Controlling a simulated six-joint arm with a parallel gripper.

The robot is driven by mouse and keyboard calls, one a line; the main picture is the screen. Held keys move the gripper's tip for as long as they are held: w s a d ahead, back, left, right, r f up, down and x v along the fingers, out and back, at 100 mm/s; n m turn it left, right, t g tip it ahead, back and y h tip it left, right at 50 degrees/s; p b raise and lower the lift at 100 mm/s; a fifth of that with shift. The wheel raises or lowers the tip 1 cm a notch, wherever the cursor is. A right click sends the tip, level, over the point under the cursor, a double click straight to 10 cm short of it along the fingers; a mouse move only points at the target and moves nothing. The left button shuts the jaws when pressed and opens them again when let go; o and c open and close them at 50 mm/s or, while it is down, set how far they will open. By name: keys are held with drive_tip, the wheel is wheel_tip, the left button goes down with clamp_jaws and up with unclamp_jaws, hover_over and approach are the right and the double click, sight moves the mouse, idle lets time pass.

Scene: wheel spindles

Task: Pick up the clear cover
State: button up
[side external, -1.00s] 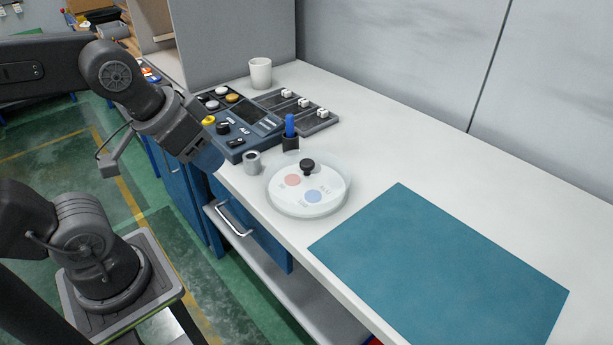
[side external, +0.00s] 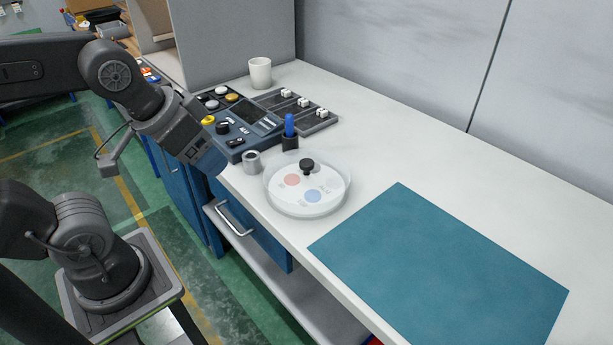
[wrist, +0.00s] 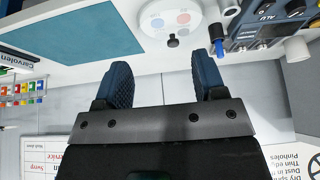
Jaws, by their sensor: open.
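The clear cover (side external: 274,172) is a round, transparent lid with a black knob (side external: 307,166) on top. It sits over a white round plate with a pink and a blue disc, on the white bench. In the wrist view the cover (wrist: 146,22) is at the top, with its knob (wrist: 173,41) below the discs. My gripper (side external: 212,158) is open and empty, left of the cover and apart from it in the side view. In the wrist view its dark blue fingers (wrist: 162,74) are spread, with nothing between them.
A grey ring (side external: 252,162) and a blue-topped peg in a dark holder (side external: 290,139) stand close to the cover. A control panel (side external: 238,124), a slotted rack (side external: 300,108) and a white cup (side external: 260,73) are behind. A teal mat (side external: 445,265) lies bare at right.

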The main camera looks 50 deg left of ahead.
drive_tip(key=m+g+y, duration=0.1)
drive_tip(key=m+g, duration=0.5)
drive_tip(key=m, duration=1)
hover_over(307, 162)
drive_tip(key=d, duration=0.2)
drive_tip(key=f, duration=0.5)
drive_tip(key=a+f, duration=0.1)
drive_tip(key=f, duration=0.4)
drive_tip(key=a+f, duration=0.1)
drive_tip(key=f, duration=0.3)
drive_tip(key=shift+f, duration=0.35)
drive_tip(key=c, duration=1)
